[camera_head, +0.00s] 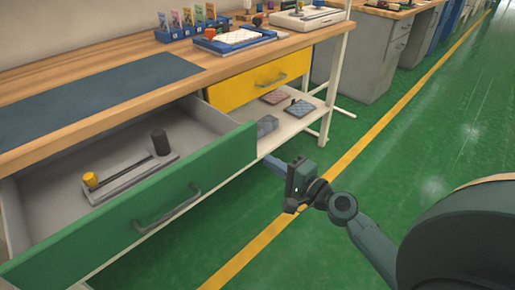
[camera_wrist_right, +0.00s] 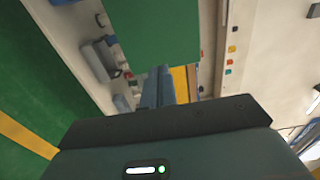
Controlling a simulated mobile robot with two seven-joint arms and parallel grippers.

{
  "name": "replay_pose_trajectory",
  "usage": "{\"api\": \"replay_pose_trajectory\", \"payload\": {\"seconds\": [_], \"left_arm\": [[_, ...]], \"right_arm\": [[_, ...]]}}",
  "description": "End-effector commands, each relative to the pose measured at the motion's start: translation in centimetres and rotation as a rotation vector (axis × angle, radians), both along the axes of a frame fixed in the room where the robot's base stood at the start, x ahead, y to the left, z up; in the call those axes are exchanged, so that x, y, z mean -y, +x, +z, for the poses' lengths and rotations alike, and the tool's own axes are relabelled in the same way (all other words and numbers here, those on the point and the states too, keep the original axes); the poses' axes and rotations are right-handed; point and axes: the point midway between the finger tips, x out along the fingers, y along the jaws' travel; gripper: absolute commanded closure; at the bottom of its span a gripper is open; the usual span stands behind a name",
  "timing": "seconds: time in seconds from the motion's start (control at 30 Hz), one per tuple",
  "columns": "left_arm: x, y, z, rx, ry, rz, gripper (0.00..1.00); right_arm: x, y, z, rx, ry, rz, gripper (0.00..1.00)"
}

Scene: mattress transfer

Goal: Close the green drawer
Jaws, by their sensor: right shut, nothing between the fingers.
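The green drawer (camera_head: 95,240) stands pulled out under the workbench at the left of the head view. Its green front carries a dark bar handle (camera_head: 168,212). Inside lies a grey device with a yellow knob and a black cylinder (camera_head: 160,142). My right gripper (camera_head: 272,163) is shut and empty, to the right of the drawer front's right end and apart from the handle. In the right wrist view, the shut fingers (camera_wrist_right: 158,90) point toward a green panel (camera_wrist_right: 155,30), which looks like the drawer front. Whether they touch it cannot be told. My left gripper is not in view.
A yellow drawer (camera_head: 250,82) is shut beside the green one. A lower shelf (camera_head: 290,118) holds small boxes below it. The wooden benchtop (camera_head: 130,72) carries a blue mat and trays. The green floor to the right is clear.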

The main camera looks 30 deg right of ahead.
Motion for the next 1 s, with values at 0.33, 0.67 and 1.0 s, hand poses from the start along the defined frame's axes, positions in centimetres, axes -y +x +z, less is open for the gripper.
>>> {"api": "replay_pose_trajectory", "payload": {"seconds": [0.33,0.67,1.0], "left_arm": [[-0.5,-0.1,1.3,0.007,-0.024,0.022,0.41],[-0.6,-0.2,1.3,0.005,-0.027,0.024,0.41],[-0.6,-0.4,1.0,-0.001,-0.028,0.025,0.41]], "right_arm": [[-1.5,4.7,0.0,0.001,0.001,0.0,1.0],[-1.8,5.2,-0.1,-0.001,0.0,0.001,1.0],[-2.0,6.2,-0.1,0.0,-0.001,0.0,1.0]]}}
